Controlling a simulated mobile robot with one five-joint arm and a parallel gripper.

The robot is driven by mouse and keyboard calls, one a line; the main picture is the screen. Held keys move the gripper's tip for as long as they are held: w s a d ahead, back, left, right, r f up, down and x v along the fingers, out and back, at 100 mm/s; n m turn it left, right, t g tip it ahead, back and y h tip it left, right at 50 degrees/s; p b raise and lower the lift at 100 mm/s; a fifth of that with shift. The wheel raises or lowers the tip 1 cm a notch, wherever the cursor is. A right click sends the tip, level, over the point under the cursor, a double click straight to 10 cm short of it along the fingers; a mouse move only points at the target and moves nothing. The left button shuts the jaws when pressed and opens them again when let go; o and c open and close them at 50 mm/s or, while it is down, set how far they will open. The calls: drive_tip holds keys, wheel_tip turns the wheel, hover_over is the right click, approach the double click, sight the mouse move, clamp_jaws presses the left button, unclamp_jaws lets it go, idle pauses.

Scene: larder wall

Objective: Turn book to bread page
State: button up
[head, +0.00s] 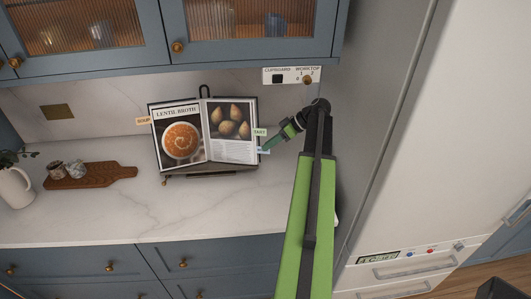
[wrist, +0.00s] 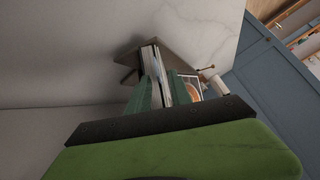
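The cookbook (head: 205,135) stands open on a stand on the worktop. Its left page reads LENTIL BROTH over an orange soup; its right page shows brown rounded food above text. An orange SOUP tab (head: 143,120) sticks out left, a pale green TART tab (head: 260,132) right. A blue tab (head: 264,151) below it is partly covered, its word unreadable. My gripper (head: 268,145) is at the book's right edge, by the blue tab. In the wrist view its green fingers (wrist: 160,92) are apart, with the book's page edges (wrist: 154,62) showing between them; contact is unclear.
A tall fridge (head: 440,130) stands close on the right, and blue cupboards (head: 245,50) hang above. A wooden board (head: 95,175) with small jars and a white jug (head: 15,187) stand left. The worktop (head: 200,215) before the book is clear.

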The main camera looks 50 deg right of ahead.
drive_tip(key=b+x, duration=0.1)
drive_tip(key=x, duration=0.1)
drive_tip(key=shift+w+f, duration=0.1)
drive_tip(key=shift+f, duration=0.3)
drive_tip(key=shift+a+r, duration=0.1)
drive_tip(key=shift+c, duration=0.3)
clamp_jaws()
